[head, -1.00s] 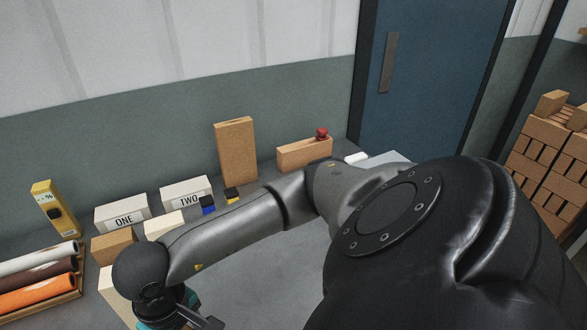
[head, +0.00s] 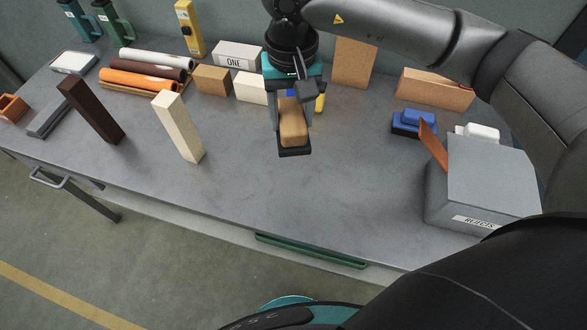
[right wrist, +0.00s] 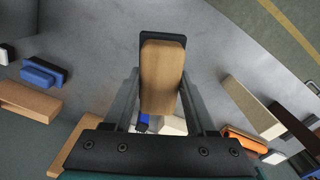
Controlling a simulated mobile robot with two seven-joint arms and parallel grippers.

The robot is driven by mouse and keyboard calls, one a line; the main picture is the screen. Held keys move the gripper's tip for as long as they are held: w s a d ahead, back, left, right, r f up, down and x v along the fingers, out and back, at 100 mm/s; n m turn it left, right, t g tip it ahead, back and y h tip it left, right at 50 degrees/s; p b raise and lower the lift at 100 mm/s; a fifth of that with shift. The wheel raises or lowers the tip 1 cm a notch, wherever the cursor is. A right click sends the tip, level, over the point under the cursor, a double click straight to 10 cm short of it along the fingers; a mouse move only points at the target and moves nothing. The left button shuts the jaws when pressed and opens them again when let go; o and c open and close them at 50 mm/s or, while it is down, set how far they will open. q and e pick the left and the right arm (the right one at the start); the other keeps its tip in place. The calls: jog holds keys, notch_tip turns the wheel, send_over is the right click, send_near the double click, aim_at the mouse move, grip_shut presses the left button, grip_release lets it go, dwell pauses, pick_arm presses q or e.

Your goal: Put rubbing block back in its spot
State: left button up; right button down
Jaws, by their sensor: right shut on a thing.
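The rubbing block (head: 293,127) is a tan wooden block with a dark pad at its end. My right gripper (head: 293,112) is shut on it, one finger on each side, above the middle of the grey table. In the right wrist view the rubbing block (right wrist: 162,75) sits between the two fingers (right wrist: 160,92), its dark pad at the far end. Which place is its spot cannot be told from these frames. My left gripper is not in view.
The table (head: 330,210) is clear at the front middle. A cream block (head: 179,127) and dark brown block (head: 91,111) stand left. A grey REJECTS box (head: 490,180) and a blue block on a dark base (head: 414,123) are right. The ONE box (head: 237,55) stands behind.

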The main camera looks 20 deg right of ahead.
jog(key=shift+w+a+r, duration=0.3)
jog(key=shift+r, duration=0.35)
jog(key=shift+a+f, duration=0.1)
jog(key=shift+f, duration=0.2)
jog(key=shift+w+f+b, duration=0.1)
jog(key=shift+f+b, duration=0.45)
jog(key=shift+f, duration=8.95)
jog(key=shift+f, duration=0.15)
jog(key=shift+c, duration=1)
grip_release()
